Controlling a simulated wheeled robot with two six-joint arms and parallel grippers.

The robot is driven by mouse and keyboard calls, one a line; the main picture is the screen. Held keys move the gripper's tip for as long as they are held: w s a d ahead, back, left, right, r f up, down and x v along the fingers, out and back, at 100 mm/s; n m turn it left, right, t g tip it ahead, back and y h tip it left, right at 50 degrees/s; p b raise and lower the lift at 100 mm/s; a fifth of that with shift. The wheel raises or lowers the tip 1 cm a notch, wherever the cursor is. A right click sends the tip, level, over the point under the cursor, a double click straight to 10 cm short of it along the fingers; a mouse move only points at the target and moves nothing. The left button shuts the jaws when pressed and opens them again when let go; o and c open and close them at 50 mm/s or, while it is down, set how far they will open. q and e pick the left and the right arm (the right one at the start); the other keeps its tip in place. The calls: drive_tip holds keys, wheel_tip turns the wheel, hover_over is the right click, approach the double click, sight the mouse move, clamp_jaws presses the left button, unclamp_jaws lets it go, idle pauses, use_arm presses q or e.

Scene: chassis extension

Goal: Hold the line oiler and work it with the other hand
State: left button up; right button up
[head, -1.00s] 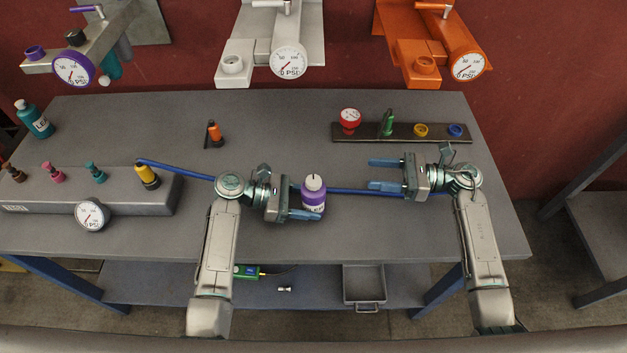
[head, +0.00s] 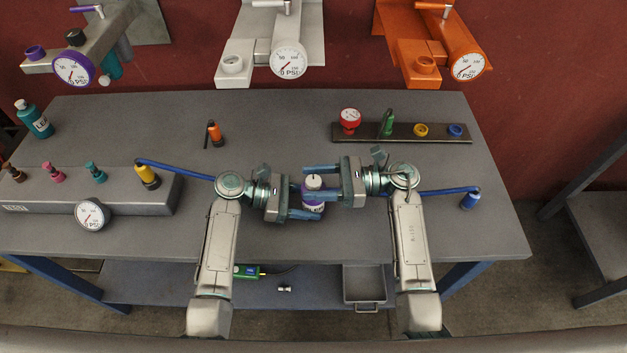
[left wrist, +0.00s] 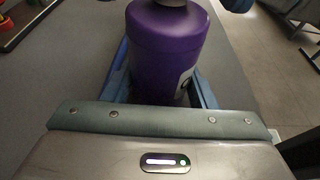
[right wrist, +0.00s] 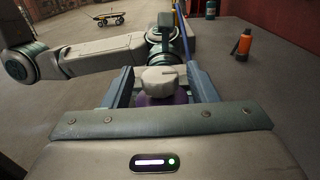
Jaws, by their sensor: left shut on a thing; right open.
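The line oiler appears to be the purple bottle (head: 313,206) with a white cap (head: 314,181), upright above the table's middle. My left gripper (head: 300,203) is shut on its purple body from the left. The purple body (left wrist: 168,48) fills the space between the blue fingers in the left wrist view. My right gripper (head: 317,181) is open, with its fingers on either side of the cap. In the right wrist view the white cap (right wrist: 167,80) sits between the fingers, with visible gaps. The fingers partly hide the bottle in the head view.
A blue hose (head: 175,169) runs behind my grippers to a blue end (head: 471,200) at right. A dark rail (head: 400,136) holds several coloured parts. A grey manifold (head: 55,196) lies left. The front table strip is clear.

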drive_tip(key=shift+a, duration=0.3)
drive_tip(key=c, duration=1)
drive_tip(key=n+g, duration=0.3)
drive_tip(key=g, duration=0.1)
drive_tip(key=shift+g+h, duration=0.3)
drive_tip(key=shift+h, duration=0.1)
drive_tip(key=shift+n+g+h, duration=0.5)
drive_tip(key=shift+n+g, duration=0.4)
drive_tip(key=shift+g, duration=0.4)
